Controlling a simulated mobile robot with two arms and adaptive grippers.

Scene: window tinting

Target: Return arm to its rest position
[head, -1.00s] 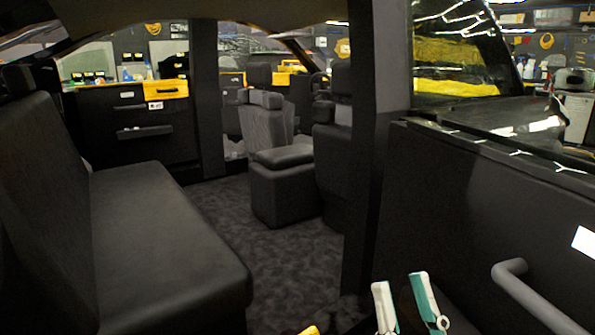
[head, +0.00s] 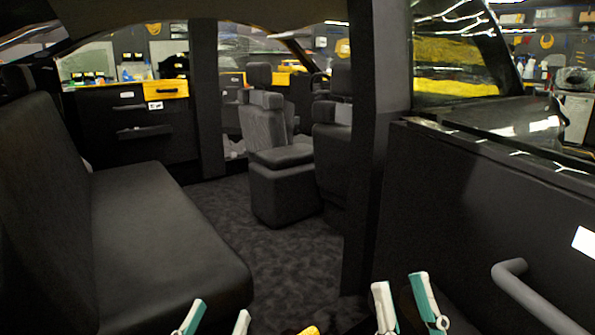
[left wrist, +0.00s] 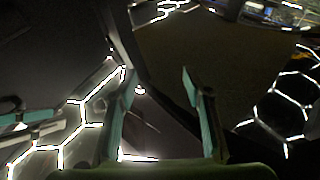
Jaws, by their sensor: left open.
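My left gripper (head: 219,310) shows at the bottom edge of the head view, in front of the rear bench seat's near end. Its two white-and-teal fingertips are apart with nothing between them. In the left wrist view its fingers (left wrist: 156,76) stand open, with only dark panels and bright hexagonal lights beyond. My right gripper (head: 400,280) is at the bottom of the head view, left of the grey door handle. Its fingertips are apart and I see nothing held. Most of both arms is out of view.
The black rear bench seat (head: 165,235) is on the left. A dark door pillar (head: 370,150) and the open door panel (head: 450,220) with its grey handle (head: 530,295) are on the right. Front seats (head: 280,165) stand further in. The carpeted floor (head: 270,245) between is clear.

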